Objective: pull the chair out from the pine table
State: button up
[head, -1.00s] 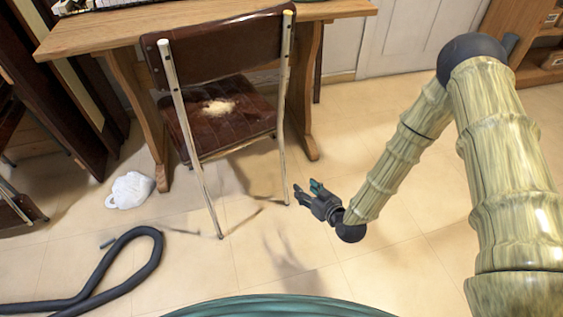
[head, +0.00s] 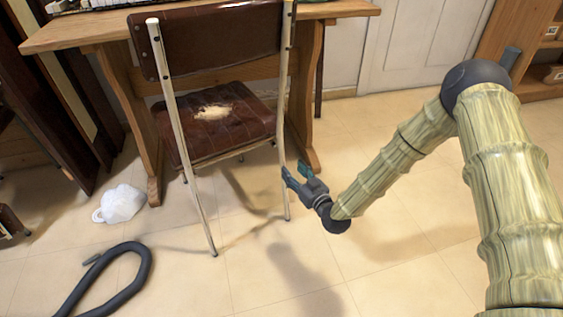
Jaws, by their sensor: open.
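The chair (head: 208,43) has a dark brown back and a worn seat (head: 222,120) with a pale torn patch. Its metal legs stand on the floor, and its seat is partly under the pine table (head: 80,34). The chair back faces me. My gripper (head: 293,174) is open, with its fingers pointing up and left. In the picture it lies just beside the chair's right rear leg (head: 281,150). I cannot tell whether a finger touches that leg. Nothing shows between the fingers.
A white plastic bag (head: 121,204) lies on the floor left of the chair. A dark hose (head: 140,272) curls at the lower left. A wooden shelf (head: 513,45) stands at the upper right.

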aim_at(283, 160)
jog(key=b+x, duration=0.1)
jog(key=x, duration=0.7)
jog(key=shift+w, duration=0.15)
jog(key=shift+c, duration=0.2)
grip_shut()
jog(key=shift+a+p+v, duration=0.25)
jog(key=shift+p+v, duration=0.75)
jog(key=shift+v, duration=1.75)
jog(key=shift+f, duration=0.1)
